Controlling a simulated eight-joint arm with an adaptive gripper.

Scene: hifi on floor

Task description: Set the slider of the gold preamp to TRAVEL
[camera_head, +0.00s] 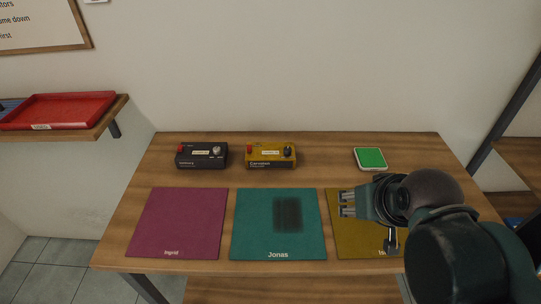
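The gold preamp (270,160) stands near the back of the wooden table, left of centre. It has a red part at its left, a pale label in the middle and a dark knob or control at its right. I cannot make out its slider, the slider's setting or the word TRAVEL at this size. My gripper (346,204) is over the ochre mat at the right, in front and to the right of the preamp and well apart from it. Its two fingers point left with a gap between them, and nothing shows in it.
A similar dark unit (202,161) stands just left of the gold preamp. A green-topped square item (370,158) lies at back right. Magenta (178,222), teal (252,222) and ochre (355,238) mats line the front. A shelf with a red tray (62,110) is at left.

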